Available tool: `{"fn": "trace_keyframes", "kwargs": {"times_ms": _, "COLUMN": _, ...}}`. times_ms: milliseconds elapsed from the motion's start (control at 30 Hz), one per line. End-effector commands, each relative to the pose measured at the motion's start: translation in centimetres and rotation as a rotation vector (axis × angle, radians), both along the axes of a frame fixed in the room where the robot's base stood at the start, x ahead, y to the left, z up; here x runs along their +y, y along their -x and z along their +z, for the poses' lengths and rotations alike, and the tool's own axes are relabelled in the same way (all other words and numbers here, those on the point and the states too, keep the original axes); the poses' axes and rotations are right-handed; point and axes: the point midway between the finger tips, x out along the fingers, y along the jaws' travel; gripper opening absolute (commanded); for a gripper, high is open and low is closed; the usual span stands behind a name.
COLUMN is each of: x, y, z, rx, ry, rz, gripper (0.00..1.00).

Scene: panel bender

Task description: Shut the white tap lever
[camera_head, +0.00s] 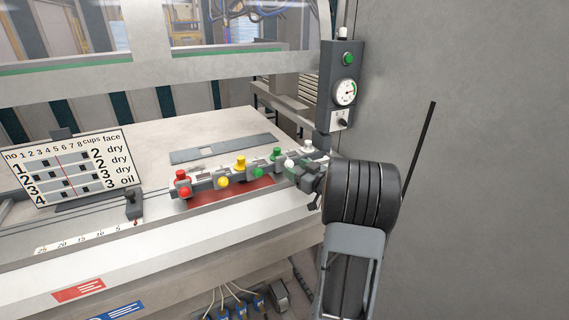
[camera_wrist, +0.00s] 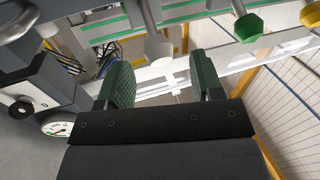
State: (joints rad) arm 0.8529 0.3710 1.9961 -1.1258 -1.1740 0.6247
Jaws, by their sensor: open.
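A row of taps in red, yellow, green and white runs along the manifold (camera_head: 210,184) on the machine bed. The white tap's top knob (camera_head: 308,146) stands at the row's right end, and another white knob sits lower, partly behind my gripper (camera_head: 308,172). In the wrist view a white knob on a grey stem (camera_wrist: 158,47) lies just beyond my gripper (camera_wrist: 162,76), roughly between its two green-padded fingers. The fingers are apart and nothing is held. I cannot tell whether either finger touches the knob.
The neighbouring green knob (camera_wrist: 248,26) and yellow knob (camera_wrist: 312,14) are beside it in the wrist view. A gauge box (camera_head: 341,85) with a green button hangs on the right post. A numbered sign (camera_head: 70,170) stands left.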

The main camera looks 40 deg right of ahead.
Motion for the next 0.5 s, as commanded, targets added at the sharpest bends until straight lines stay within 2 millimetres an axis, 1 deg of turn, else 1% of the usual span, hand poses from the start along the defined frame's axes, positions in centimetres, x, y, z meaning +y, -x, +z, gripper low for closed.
{"fn": "trace_keyframes", "kwargs": {"times_ms": 33, "x": 0.2, "y": -0.9, "z": 0.1, "rx": -0.001, "ry": -0.001, "rz": 0.003, "gripper": 0.6}}
{"fn": "trace_keyframes", "kwargs": {"times_ms": 200, "x": 0.4, "y": -3.0, "z": 0.1, "rx": 0.0, "ry": 0.0, "rz": 0.001, "gripper": 0.6}}
{"fn": "trace_keyframes", "kwargs": {"times_ms": 333, "x": 0.6, "y": -4.0, "z": 0.0, "rx": 0.001, "ry": 0.0, "rz": 0.001, "gripper": 0.6}}
{"fn": "trace_keyframes", "kwargs": {"times_ms": 500, "x": 0.6, "y": -4.5, "z": 0.0, "rx": 0.0, "ry": 0.0, "rz": -0.001, "gripper": 0.6}}
